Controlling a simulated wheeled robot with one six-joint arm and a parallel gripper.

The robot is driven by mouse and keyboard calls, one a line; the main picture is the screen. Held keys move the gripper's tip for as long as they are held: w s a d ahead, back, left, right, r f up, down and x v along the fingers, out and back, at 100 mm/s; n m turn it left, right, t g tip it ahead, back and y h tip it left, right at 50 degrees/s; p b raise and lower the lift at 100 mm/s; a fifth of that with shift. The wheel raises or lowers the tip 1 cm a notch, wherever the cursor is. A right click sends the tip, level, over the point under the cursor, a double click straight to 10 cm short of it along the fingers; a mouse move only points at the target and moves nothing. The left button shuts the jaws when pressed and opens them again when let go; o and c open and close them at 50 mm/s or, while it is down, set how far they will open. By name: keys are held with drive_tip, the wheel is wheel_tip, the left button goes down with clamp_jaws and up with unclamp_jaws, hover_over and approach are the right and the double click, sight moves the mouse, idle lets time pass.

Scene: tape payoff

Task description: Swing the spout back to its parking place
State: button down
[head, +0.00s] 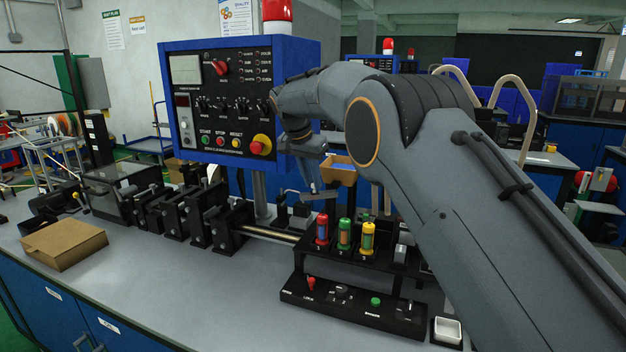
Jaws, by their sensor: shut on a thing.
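My gripper (312,186) points down in the middle of the head view, above the rear of the bottle rack. It is shut on a slim grey bar, which looks like the spout (296,194). The bar reaches left from the fingers toward a small dark post. The fingertips are small in this view, and the exact grip is hard to make out. Three bottles, red (322,229), green (344,234) and yellow (368,238), stand upright in the black rack (345,257) just below and in front of the gripper. I cannot pick out the spout's parking place.
A blue control panel (232,130) stands behind, left of my arm. Black machine blocks (200,220) and a metal rod (268,233) lie left of the rack. A switch box (340,300) is in front. A cardboard box (63,245) lies at left.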

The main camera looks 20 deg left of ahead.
idle(0.3)
drive_tip(key=c, duration=1.6)
unclamp_jaws()
drive_tip(key=shift+c, duration=0.2)
drive_tip(key=b+v, duration=0.2)
drive_tip(key=v, duration=0.5)
drive_tip(key=shift+r, duration=0.4)
